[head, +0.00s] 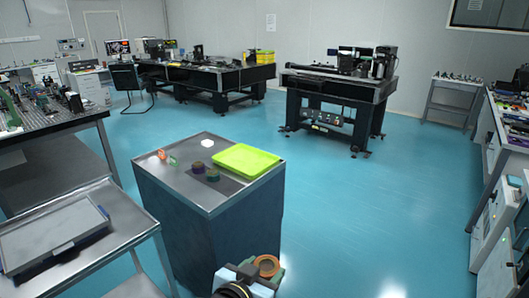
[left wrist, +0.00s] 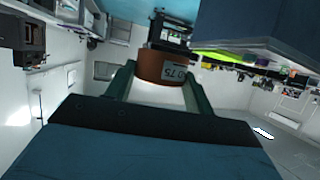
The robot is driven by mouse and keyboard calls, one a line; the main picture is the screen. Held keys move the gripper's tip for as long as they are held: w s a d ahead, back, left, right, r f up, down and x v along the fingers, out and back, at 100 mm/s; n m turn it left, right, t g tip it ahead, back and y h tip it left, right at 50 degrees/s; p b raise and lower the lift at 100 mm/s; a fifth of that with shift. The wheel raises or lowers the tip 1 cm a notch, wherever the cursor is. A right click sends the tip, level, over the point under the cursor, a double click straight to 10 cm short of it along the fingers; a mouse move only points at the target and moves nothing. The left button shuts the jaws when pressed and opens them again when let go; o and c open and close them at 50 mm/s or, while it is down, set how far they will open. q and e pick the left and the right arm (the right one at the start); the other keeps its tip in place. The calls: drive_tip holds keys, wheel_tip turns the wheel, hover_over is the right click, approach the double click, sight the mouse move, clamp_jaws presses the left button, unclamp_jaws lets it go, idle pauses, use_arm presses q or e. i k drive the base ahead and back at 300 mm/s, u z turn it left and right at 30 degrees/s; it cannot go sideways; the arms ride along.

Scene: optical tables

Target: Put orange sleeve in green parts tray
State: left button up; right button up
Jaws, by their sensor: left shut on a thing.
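The orange sleeve (head: 266,262) is a short ring held in my left gripper (head: 264,272), low in the head view, in front of the cabinet's near right corner. In the left wrist view the sleeve (left wrist: 160,66) sits between the two green fingers of the left gripper (left wrist: 158,88), with a printed label facing the camera. The green parts tray (head: 246,160) lies on the cabinet top at its back right, well beyond the gripper. A strip of the tray (left wrist: 222,57) shows in the left wrist view. My right gripper is not in view.
The cabinet top (head: 170,192) also holds two dark cylinders (head: 205,172) on a dark mat beside the tray, a white block (head: 207,143), and small orange (head: 161,154) and green (head: 173,162) pieces. A grey cart (head: 55,232) stands at left. Floor right of the cabinet is clear.

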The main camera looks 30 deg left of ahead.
sight(250, 164)
drive_tip(key=i, duration=3.55)
drive_tip(key=u, duration=2.15)
